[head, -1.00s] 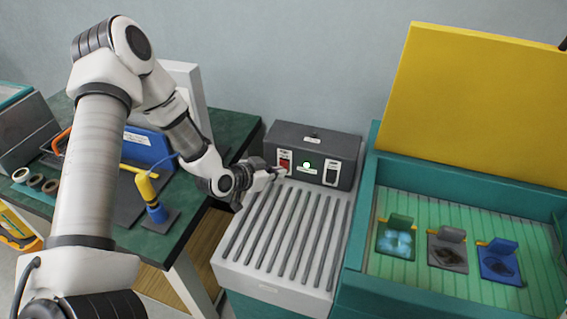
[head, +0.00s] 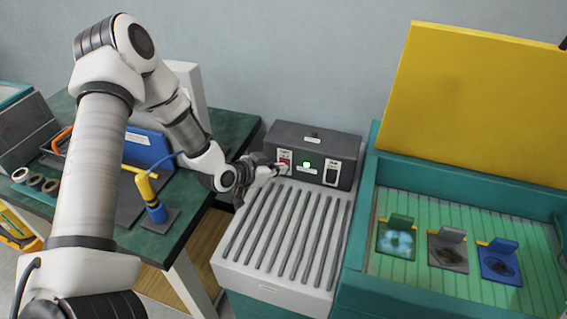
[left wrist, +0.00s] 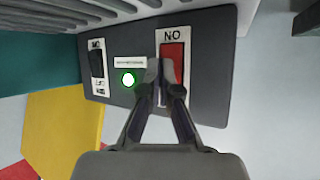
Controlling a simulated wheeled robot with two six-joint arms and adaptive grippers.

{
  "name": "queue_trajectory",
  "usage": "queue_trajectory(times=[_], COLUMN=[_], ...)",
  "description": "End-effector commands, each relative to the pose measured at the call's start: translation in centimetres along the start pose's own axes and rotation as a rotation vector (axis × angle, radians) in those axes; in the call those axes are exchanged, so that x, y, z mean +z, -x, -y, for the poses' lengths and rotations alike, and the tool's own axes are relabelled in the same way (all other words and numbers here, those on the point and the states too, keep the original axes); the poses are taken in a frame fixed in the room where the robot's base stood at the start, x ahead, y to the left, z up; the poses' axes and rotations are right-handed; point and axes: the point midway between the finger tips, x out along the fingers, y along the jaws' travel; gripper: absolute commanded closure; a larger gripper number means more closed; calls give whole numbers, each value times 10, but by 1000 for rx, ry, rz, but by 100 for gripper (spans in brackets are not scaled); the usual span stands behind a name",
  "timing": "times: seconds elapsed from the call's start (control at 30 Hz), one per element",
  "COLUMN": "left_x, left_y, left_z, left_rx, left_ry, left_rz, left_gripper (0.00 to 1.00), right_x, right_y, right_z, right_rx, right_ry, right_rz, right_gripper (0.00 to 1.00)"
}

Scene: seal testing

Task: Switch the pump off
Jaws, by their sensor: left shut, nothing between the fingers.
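The dark grey control box (head: 340,150) stands at the back of a ribbed light-grey unit. Its red rocker switch (head: 284,157) is at the left of its front face, on a white plate. In the left wrist view the red rocker (left wrist: 173,58) shows beside the fingertips, with lettering at one end. A round lamp (head: 306,164) near the middle glows whitish; in the left wrist view it has a green rim (left wrist: 128,79). My left gripper (head: 281,169) is shut and empty, its tips at the rocker's lower part, partly covering it. I cannot tell whether they touch. My right gripper is out of view.
A black switch (head: 331,172) sits right of the lamp. The ribbed top (head: 285,235) before the box is clear. A teal tank (head: 365,225) with a raised yellow lid (head: 480,110) stands at right. A green bench (head: 175,235) with tools is at left.

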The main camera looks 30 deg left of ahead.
Motion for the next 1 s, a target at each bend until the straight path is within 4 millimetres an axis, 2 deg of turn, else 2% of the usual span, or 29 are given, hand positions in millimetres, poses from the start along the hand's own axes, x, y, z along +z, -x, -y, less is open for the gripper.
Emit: queue_trajectory(times=[0.37,0.7,1.0], left_x=[-1,6,7], left_y=[-1,10,10], left_z=[1,-6,-7], left_rx=[0,0,0], left_ry=[0,1,1], left_rz=[0,0,0], left_gripper=[100,100,100], right_x=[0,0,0], right_y=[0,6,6], right_z=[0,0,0], right_rx=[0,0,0], right_ry=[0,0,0], right_rz=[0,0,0], right_gripper=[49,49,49])
